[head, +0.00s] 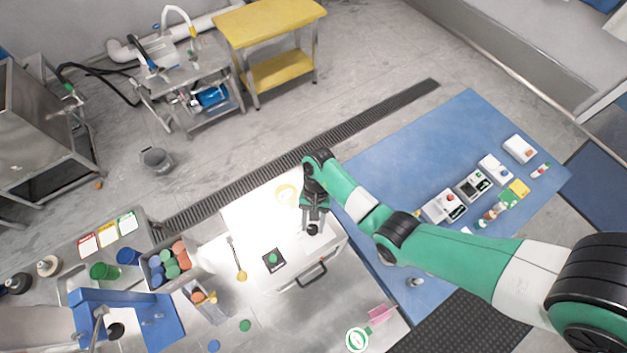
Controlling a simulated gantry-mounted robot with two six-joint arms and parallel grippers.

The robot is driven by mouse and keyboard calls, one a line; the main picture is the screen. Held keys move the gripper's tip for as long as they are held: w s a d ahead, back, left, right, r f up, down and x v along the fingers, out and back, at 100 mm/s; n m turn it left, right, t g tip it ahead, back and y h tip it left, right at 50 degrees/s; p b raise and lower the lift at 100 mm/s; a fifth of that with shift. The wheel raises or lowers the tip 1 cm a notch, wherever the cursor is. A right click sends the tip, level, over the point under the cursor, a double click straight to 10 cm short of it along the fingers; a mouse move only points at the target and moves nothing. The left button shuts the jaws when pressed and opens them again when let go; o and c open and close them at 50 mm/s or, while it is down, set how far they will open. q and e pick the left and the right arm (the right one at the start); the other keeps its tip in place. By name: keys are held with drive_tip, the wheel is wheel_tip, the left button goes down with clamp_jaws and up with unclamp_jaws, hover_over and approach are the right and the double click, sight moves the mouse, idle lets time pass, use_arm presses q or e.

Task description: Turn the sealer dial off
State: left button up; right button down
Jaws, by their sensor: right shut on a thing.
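The sealer is a white box (245,217) in the middle of the head view, with a dark handle (303,277) on its front side. A black plate with a green round button (273,258) sits on its top. My right gripper (313,229) reaches down to the right part of the top and is shut on a small dark knob, which looks like the sealer dial. The fingers cover much of the knob, so its turned position cannot be read. My left gripper is not in view.
A bin of coloured lids (151,282) and a slim holder (212,313) stand left of the sealer, near a yellow-ended spoon (242,275). A blue mat (400,160) with several small devices lies at right.

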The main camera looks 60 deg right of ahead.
drive_tip(key=shift+n+g, duration=0.3)
drive_tip(key=shift+n, duration=0.5)
drive_tip(key=shift+h, duration=0.3)
drive_tip(key=shift+c, duration=1.9)
unclamp_jaws()
drive_tip(key=shift+r, duration=0.1)
